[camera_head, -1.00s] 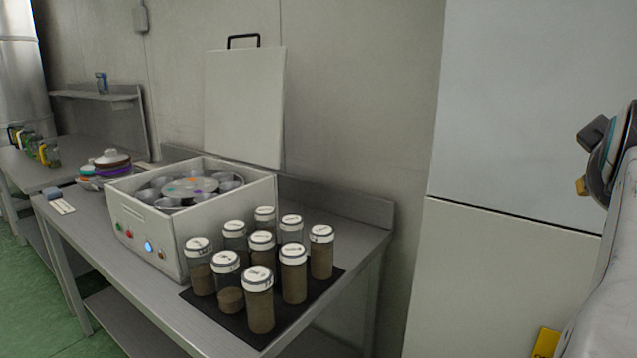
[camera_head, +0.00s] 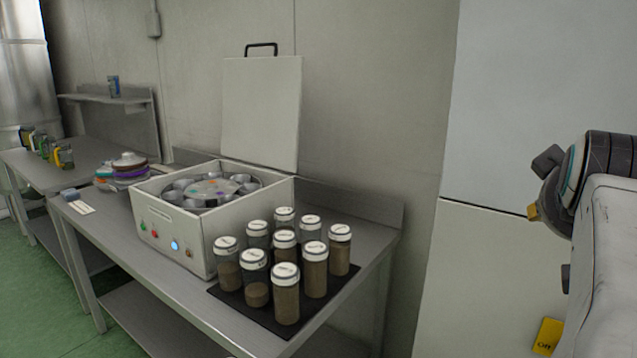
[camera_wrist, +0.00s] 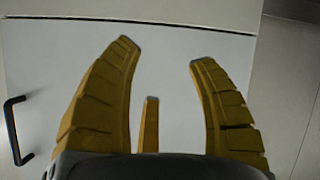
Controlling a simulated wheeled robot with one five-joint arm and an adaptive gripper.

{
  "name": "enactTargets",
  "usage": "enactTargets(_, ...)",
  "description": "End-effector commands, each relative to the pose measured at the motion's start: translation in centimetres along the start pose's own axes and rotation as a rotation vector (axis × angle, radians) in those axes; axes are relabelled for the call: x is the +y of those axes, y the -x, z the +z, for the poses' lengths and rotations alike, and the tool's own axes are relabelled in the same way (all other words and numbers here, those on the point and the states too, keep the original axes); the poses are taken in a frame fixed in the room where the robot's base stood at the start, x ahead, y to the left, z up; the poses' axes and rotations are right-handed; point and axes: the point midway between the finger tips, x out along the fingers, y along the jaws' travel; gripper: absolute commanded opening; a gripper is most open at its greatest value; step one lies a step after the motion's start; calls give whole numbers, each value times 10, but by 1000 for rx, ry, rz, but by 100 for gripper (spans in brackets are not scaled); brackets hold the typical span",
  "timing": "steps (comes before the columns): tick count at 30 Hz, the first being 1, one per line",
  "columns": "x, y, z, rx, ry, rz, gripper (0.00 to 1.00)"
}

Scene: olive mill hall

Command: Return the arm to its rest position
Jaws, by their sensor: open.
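My gripper (camera_wrist: 160,55) shows in the wrist view with its yellow ribbed fingers spread apart and nothing between them. Behind the fingers is a flat pale panel with a black handle (camera_wrist: 16,130) at the left. In the head view my arm is at the right edge, folded in front of the tall white cabinet. The dark wrist part with small yellow pieces shows there, but whether the fingertips are among them I cannot tell.
A steel table (camera_head: 140,245) holds an open white centrifuge (camera_head: 175,235) with its lid (camera_head: 262,115) raised. Several capped jars (camera_head: 286,295) stand on a black mat (camera_head: 235,305). A tall white cabinet (camera_head: 500,250) stands at the right. Green floor (camera_head: 35,255) is clear at the left.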

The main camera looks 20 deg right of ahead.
Motion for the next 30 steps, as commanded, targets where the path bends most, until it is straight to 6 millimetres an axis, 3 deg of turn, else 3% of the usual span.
enactTargets(5,-42,7,2,-55,17,-122,53)
enactTargets(10,-97,24,14,-138,53,-275,53)
enactTargets(15,-162,65,47,-277,136,-469,53)
enactTargets(18,-188,93,73,-360,196,-559,53)
enactTargets(24,-210,140,120,-496,314,-672,53)
enactTargets(30,-213,166,150,-572,391,-718,53)
